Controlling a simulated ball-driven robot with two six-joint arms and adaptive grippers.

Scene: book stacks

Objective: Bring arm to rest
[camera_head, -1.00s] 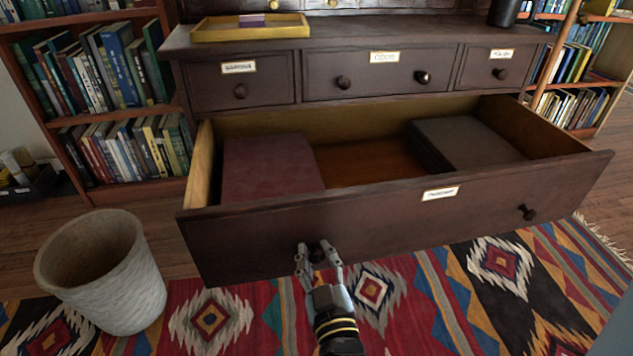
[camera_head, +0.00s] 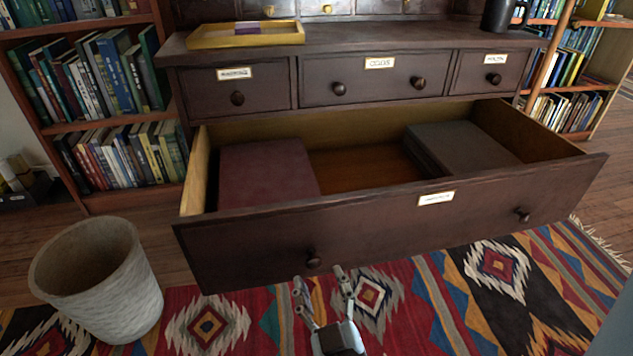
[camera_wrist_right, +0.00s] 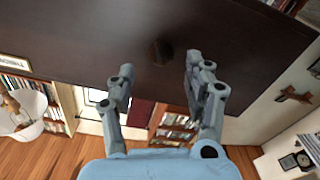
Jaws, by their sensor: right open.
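My right gripper (camera_head: 322,280) is open and empty, just in front of and below the left knob (camera_head: 313,259) of the large open drawer (camera_head: 400,215). In the right wrist view its two fingers (camera_wrist_right: 158,80) are spread apart, with the dark drawer front (camera_wrist_right: 95,45) and the knob (camera_wrist_right: 162,52) beyond them. The knob is clear of the fingers. The drawer is pulled well out and holds a dark red book (camera_head: 268,172) on the left and a dark grey book stack (camera_head: 462,147) on the right. My left gripper is not in view.
A yellow tray (camera_head: 245,42) and a dark mug (camera_head: 497,15) stand on the dresser top. A pale wastebasket (camera_head: 105,290) stands at the left on the floor. Bookcases flank the dresser. A patterned rug (camera_head: 440,310) lies clear in front.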

